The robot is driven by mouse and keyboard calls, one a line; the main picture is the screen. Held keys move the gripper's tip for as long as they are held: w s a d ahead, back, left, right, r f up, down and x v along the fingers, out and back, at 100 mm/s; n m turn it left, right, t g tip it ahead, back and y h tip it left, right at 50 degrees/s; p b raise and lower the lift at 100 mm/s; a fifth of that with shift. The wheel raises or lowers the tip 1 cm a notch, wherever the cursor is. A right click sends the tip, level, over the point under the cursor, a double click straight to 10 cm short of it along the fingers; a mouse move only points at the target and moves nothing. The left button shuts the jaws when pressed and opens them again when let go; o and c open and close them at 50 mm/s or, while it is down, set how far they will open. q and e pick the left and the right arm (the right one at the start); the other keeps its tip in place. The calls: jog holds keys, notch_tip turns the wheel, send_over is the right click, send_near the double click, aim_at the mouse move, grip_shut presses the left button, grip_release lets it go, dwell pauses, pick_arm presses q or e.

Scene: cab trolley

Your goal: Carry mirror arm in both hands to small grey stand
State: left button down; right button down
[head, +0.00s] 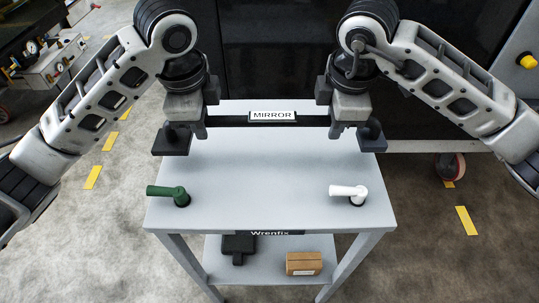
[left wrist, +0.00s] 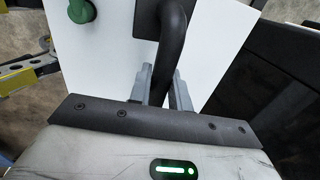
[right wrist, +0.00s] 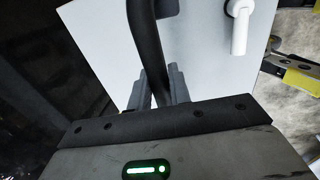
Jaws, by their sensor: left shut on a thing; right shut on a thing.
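The mirror arm is a black bent tube with a dark square pad at each end. Its left pad (head: 170,141) and right pad (head: 372,138) lie over the side edges of a small grey stand (head: 262,180). I cannot tell whether they touch it. My left gripper (head: 187,132) is shut on the tube's left end, and the tube (left wrist: 174,45) passes between its fingers in the left wrist view. My right gripper (head: 347,133) is shut on the right end; the tube (right wrist: 146,45) also shows in the right wrist view. The grippers hide parts of the tube.
A green handle (head: 180,195) and a white handle (head: 349,191) are on the stand's top near the front. A MIRROR label (head: 272,115) is at the back. The lower shelf (head: 262,268) holds a brown box (head: 304,263) and a dark object (head: 238,246). A dark panel (head: 290,55) stands behind.

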dwell(0.3)
